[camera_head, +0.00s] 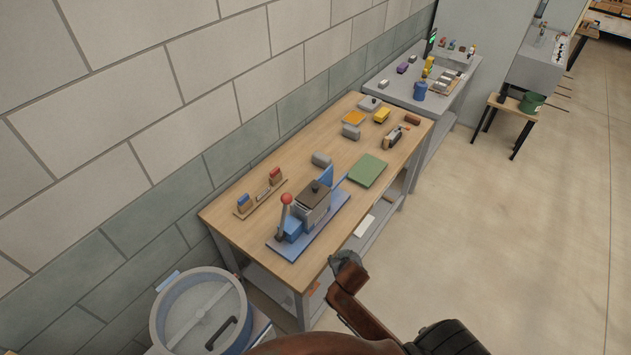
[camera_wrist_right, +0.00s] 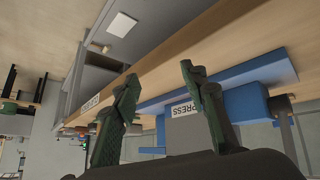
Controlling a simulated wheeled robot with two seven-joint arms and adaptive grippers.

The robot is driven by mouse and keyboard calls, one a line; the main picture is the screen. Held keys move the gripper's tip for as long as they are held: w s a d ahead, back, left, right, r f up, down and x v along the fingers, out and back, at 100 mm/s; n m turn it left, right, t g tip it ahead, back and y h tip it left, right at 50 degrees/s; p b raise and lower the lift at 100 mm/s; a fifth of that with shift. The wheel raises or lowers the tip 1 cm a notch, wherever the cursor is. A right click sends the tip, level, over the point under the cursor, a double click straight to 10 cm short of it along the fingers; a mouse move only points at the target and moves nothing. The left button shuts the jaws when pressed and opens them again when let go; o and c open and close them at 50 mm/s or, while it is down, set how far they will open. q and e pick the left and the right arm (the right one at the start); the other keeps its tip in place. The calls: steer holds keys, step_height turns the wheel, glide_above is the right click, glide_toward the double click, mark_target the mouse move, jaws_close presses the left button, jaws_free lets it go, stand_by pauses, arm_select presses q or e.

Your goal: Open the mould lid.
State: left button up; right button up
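The press (camera_head: 289,228) stands on a blue base plate (camera_head: 330,217) near the front of the wooden table. A lever with a red ball (camera_head: 286,198) stands at the near end. In the right wrist view my right gripper (camera_wrist_right: 158,78) is open and empty, apart from the press, whose blue side (camera_wrist_right: 245,104) and PRESS label (camera_wrist_right: 184,109) show behind it. My left gripper is not in view.
The wooden table (camera_head: 240,200) also holds a rack (camera_head: 260,198), a green mat (camera_head: 367,170), a grey block (camera_head: 321,159) and several small items farther back. A round drum (camera_head: 200,310) stands at the near left. The floor right of the table is clear.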

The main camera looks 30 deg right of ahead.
step_height(320, 180, up, 4)
steer(key=w, duration=0.2)
steer(key=m+t+h+p, duration=0.1)
steer(key=m+t+h, duration=0.1)
steer(key=t, duration=0.3)
glide_toward(316, 187)
steer(key=w+d+f, duration=0.1)
steer(key=w+f, duration=0.1)
steer(key=x, duration=0.4)
steer(key=r+p+x, duration=0.1)
steer(key=x, duration=0.2)
steer(key=shift+w+a, duration=0.1)
steer(key=shift+w, duration=0.1)
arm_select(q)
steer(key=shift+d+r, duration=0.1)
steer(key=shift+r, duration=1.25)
arm_select(e)
steer(key=shift+w+d+f+y, duration=0.2)
steer(key=shift+w+f+y, duration=0.1)
steer(key=shift+w, duration=0.2)
steer(key=shift+c, duration=0.3)
jaws_close()
